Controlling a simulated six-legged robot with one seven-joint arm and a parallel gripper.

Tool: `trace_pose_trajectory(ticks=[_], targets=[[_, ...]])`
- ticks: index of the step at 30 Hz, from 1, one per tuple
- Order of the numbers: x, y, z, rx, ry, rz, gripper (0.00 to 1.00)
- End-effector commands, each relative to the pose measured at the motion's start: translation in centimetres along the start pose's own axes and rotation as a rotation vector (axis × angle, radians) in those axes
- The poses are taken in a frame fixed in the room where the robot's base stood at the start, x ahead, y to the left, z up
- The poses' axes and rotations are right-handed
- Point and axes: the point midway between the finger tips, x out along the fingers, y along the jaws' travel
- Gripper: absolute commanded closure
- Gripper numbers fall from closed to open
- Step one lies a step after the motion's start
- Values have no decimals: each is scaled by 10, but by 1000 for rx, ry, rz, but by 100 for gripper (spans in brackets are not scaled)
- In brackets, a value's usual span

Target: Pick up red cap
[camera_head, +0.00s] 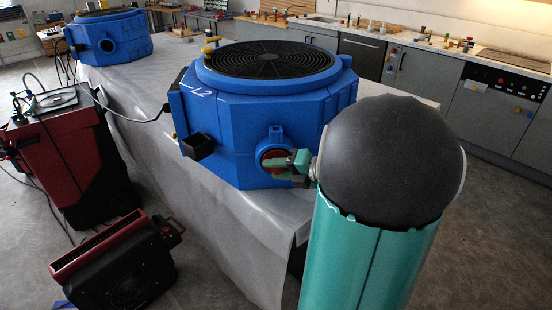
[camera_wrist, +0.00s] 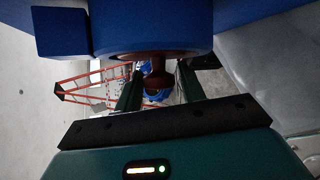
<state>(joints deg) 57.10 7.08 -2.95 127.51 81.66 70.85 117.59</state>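The red cap (camera_head: 266,159) sits in the round blue port on the front of the near blue machine (camera_head: 230,115). My gripper (camera_head: 292,163) is at the port, coming from the right, and partly covers the cap. In the wrist view the cap's dark red knob (camera_wrist: 157,76) shows below the blue port rim. My gripper's two fingers (camera_wrist: 159,90) stand apart, one on each side of the knob, with gaps visible. The gripper looks open. Whether a finger touches the cap farther in is hidden.
The near machine stands on a table with a grey cover (camera_head: 225,225). A second blue machine (camera_head: 110,37) stands at the far left. A red and black unit (camera_head: 65,150) and a red-framed fan unit (camera_head: 120,265) are on the floor at left. Cabinets (camera_head: 420,80) line the back.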

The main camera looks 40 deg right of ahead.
Motion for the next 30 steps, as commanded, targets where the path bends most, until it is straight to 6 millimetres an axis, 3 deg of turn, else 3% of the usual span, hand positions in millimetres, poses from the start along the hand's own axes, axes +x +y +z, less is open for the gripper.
trace_pose_trajectory(ticks=[3, 8, 30], targets=[[0, 0, 0, 0, 0, 0, 64], [-1, 0, 0, -1, 0, 0, 94], [-2, 5, 4, -3, 4, 1, 94]])
